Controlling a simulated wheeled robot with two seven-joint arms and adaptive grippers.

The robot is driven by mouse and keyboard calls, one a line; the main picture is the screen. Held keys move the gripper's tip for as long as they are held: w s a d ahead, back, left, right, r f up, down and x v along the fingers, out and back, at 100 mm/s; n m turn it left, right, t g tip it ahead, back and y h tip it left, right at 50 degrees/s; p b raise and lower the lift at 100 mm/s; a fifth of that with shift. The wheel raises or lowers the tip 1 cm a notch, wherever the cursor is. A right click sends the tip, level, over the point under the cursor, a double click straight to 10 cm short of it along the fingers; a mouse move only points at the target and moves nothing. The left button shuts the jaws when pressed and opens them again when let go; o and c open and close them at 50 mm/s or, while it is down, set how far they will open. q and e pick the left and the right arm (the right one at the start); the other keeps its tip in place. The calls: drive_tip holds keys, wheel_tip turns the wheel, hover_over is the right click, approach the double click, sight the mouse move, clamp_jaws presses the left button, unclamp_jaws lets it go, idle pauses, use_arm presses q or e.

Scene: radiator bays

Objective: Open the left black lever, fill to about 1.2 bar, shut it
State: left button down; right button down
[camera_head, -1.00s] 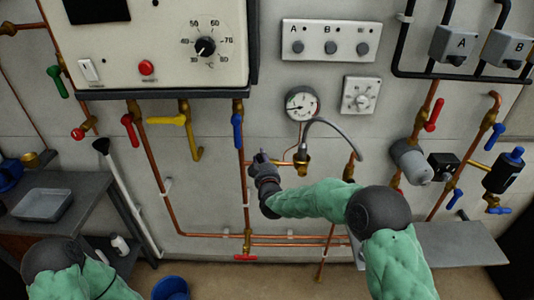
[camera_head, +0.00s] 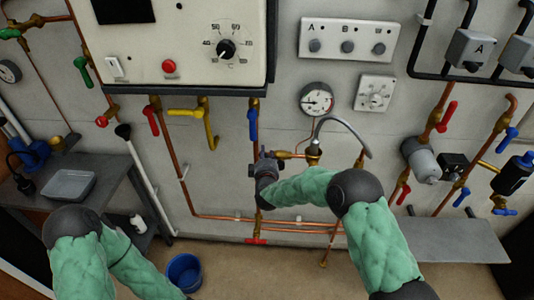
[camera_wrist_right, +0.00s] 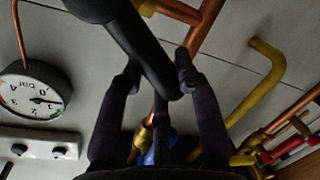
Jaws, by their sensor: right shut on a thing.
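My right gripper (camera_head: 266,158) is at the wall, in front of the vertical copper pipe below the blue lever and to the lower left of the round pressure gauge (camera_head: 317,98). In the right wrist view, my right gripper (camera_wrist_right: 160,72) is shut on a black lever (camera_wrist_right: 145,45), which runs from the top edge down between the fingers. In the head view the gripper mostly hides this lever. The gauge also shows in the wrist view (camera_wrist_right: 35,97), turned upside down; its exact reading is too small to tell. My left gripper is outside the picture.
A white boiler panel (camera_head: 145,45) hangs above left. A blue lever (camera_head: 252,122) is above my right gripper, and a grey hose (camera_head: 352,126) arches to its right. A red valve handle (camera_head: 256,241) is low on the pipe. A blue bucket (camera_head: 184,270) stands on the floor.

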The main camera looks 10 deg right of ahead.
drive_tip(key=shift+a+f, duration=0.2)
drive_tip(key=shift+a, duration=0.05)
drive_tip(key=c, duration=1.1)
unclamp_jaws()
drive_tip(key=shift+o, duration=1.3)
drive_tip(key=shift+w+a, duration=0.1)
drive_tip(key=shift+r, duration=0.1)
drive_tip(key=v, duration=1.2)
